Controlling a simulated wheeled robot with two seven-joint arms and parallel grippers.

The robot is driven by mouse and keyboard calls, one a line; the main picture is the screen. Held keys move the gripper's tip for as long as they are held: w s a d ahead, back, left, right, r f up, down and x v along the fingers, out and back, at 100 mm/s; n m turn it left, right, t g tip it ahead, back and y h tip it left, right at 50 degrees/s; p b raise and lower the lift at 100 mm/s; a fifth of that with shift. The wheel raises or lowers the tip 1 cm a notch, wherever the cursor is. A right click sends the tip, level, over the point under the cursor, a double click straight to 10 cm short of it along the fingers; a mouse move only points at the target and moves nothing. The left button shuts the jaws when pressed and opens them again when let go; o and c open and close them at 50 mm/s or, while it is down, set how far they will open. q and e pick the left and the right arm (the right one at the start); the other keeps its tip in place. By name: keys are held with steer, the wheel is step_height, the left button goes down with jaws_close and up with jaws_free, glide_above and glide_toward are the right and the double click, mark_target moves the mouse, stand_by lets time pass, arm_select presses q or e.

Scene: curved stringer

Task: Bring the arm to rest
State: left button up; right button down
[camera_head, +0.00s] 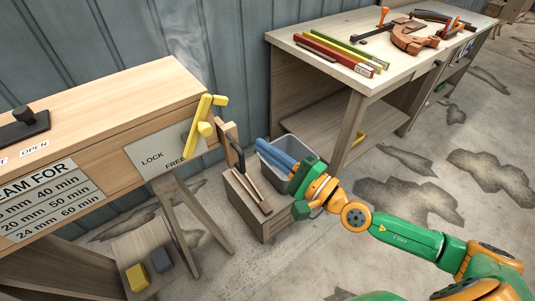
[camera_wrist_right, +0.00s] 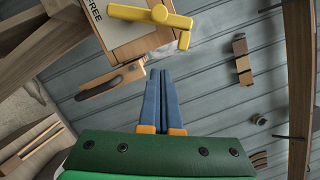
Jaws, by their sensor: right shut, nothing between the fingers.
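My right arm (camera_head: 405,236) reaches in from the lower right, green and orange. Its right gripper (camera_head: 262,147) has blue fingers lying together, shut and empty, just right of the wooden tool stand and over a grey bin. In the wrist view the right gripper (camera_wrist_right: 161,76) points at the grey-blue panelled wall, with nothing between its fingers. A yellow lever (camera_head: 203,121) stands tilted by the LOCK and FREE plate (camera_head: 165,160), left of the gripper and apart from it. The lever also shows at the top of the wrist view (camera_wrist_right: 150,16). My left gripper is not in view.
The wooden steam box (camera_head: 120,105) is at left, with faint steam at its end. The tool stand (camera_head: 270,226) and grey bin (camera_head: 318,155) are close to my right gripper. A workbench (camera_head: 375,83) with coloured bars (camera_head: 345,50) stands behind. The floor at right is open.

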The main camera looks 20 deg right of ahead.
steer(key=shift+s+d, duration=0.1)
stand_by(0.3)
steer(key=w+d+f+m+g+h, duration=0.1)
steer(key=w+d+f+m+h, duration=0.1)
steer(key=d+f+m+h, duration=0.45)
steer(key=w+d+f+m+h, duration=0.1)
steer(key=d+f+m, duration=0.2)
steer(key=f+m, duration=0.8)
steer(key=s+d+f+m+g+h+p, duration=0.1)
steer(key=s+d+f+m+g+h, duration=0.2)
steer(key=f+m, duration=0.4)
steer(key=s+d+f+m+g+h, duration=0.1)
steer(key=s+d+f+m+g, duration=0.1)
steer(key=s+f+m, duration=0.4)
steer(key=s+a+f+m+g, duration=0.2)
steer(key=s+f+m+g, duration=0.1)
steer(key=s+f+m, duration=0.2)
steer(key=s+a+f+m+g+y, duration=0.1)
steer(key=s+a+f+m+g, duration=0.2)
steer(key=s+f+m, duration=0.3)
steer(key=s+a+f+m+g, duration=0.2)
steer(key=s+f+m, duration=0.3)
steer(key=s+m, duration=0.6)
steer(key=s+g, duration=0.1)
steer(key=s, duration=0.5)
steer(key=shift+a+f+p, duration=0.15)
steer(key=shift+f+p, duration=0.05)
steer(key=shift+p, duration=0.15)
